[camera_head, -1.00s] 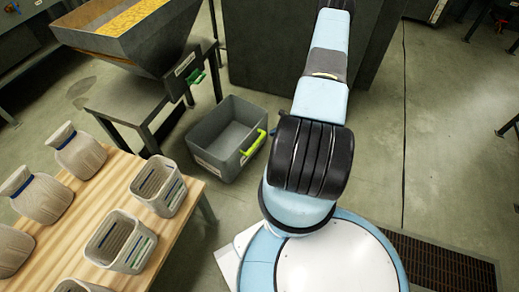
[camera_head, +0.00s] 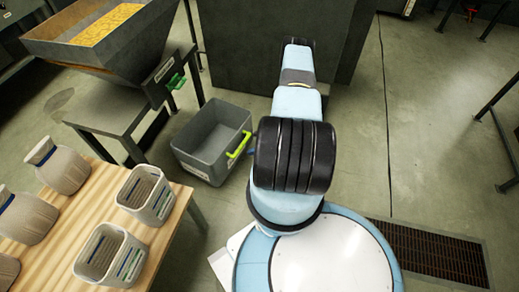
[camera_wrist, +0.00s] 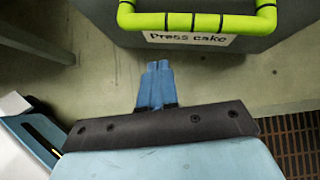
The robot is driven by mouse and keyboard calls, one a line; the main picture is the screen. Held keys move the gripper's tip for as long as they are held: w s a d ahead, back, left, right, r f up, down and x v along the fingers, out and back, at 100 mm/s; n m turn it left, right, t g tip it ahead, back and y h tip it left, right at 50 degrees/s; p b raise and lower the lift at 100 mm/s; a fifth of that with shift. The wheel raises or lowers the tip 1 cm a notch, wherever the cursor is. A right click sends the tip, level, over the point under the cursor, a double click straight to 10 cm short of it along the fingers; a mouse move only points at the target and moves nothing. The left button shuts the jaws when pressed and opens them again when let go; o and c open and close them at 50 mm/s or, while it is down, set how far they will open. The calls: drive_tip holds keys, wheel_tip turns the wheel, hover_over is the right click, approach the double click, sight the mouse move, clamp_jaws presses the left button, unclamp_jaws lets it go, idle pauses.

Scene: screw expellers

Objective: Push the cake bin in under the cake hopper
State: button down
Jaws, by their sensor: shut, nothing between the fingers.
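The cake bin (camera_head: 190,158) is a grey open tub with a yellow-green handle, standing on the floor beside the hopper stand. Its inside looks empty. In the wrist view its front wall (camera_wrist: 285,33) carries a "Press cake" label below the handle (camera_wrist: 195,21). My gripper (camera_wrist: 158,66) is shut and empty, its blue fingers pointing at the bin just below the label. I cannot tell whether they touch it. In the head view my arm mostly hides the gripper.
A dark stand (camera_head: 110,105) is under the hopper. A wooden table (camera_head: 178,212) with sacks and slotted baskets is at lower left. A large dark cabinet (camera_head: 270,50) stands behind the bin. A floor grate (camera_head: 430,250) lies at right; the floor there is open.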

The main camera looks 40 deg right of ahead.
drive_tip(key=shift+w+a+f, duration=0.2)
drive_tip(key=shift+w+a, duration=0.55)
drive_tip(key=shift+w, duration=0.2)
drive_tip(key=shift+w+a+f, duration=0.15)
drive_tip(key=shift+w+a, duration=0.6)
drive_tip(key=shift+w, duration=0.15)
drive_tip(key=w+a, duration=1.5)
drive_tip(key=w, duration=0.4)
drive_tip(key=shift+w+a, duration=0.3)
drive_tip(key=shift+a, duration=0.05)
drive_tip(key=shift+s+d, duration=0.1)
drive_tip(key=shift+s, duration=0.05)
